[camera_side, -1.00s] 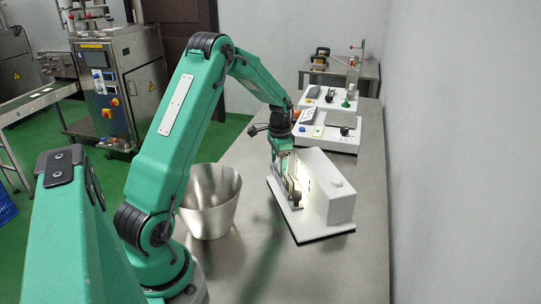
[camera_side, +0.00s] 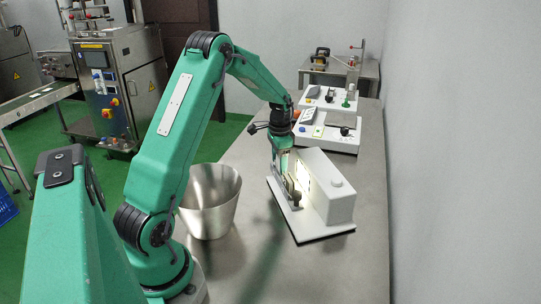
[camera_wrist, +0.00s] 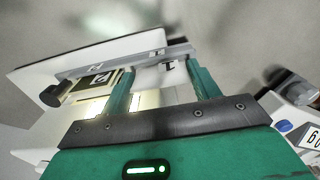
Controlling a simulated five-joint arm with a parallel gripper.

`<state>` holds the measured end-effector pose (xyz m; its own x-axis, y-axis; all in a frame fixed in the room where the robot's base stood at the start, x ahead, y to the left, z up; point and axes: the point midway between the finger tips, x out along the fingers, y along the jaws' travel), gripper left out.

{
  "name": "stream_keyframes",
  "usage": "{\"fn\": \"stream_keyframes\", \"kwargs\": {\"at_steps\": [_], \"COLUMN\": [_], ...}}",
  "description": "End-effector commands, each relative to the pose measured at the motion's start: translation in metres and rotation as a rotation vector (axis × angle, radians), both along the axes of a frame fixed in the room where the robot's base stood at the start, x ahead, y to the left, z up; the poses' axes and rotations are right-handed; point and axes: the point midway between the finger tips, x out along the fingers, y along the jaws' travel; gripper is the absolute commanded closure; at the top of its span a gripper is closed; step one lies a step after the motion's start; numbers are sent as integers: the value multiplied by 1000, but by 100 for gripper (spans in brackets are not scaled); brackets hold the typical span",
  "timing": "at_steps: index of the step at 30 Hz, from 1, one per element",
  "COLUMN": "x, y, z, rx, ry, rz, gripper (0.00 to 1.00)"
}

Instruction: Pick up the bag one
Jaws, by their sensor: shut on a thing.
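My gripper (camera_side: 287,176) points down at the front of the white lit box (camera_side: 339,205) in the side view. In the wrist view my gripper (camera_wrist: 160,68) has its two green fingers on either side of a pale piece marked "1" (camera_wrist: 168,66), which looks like bag one, and it is shut on it. Most of that bag is hidden or too small to make out. A tan and dark piece marked "2" (camera_wrist: 98,80) is just left of the fingers. The box's bright opening lies behind the gripper.
A metal bin (camera_side: 210,203) stands left of the box, close to my arm. White devices with small panels (camera_side: 326,133) stand farther back on the steel table. A grey wall bounds the right side. The table's front right is clear.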

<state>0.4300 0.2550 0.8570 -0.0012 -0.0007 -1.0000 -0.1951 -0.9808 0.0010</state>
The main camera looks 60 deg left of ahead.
Motion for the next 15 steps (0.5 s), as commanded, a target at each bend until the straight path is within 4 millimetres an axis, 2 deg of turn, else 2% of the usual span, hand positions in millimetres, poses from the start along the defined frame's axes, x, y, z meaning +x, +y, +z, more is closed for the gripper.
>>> {"fn": "stream_keyframes", "kwargs": {"at_steps": [15], "x": [1], "y": [0], "z": [71], "rx": [2], "ry": [-4], "rz": [0], "gripper": [60]}}
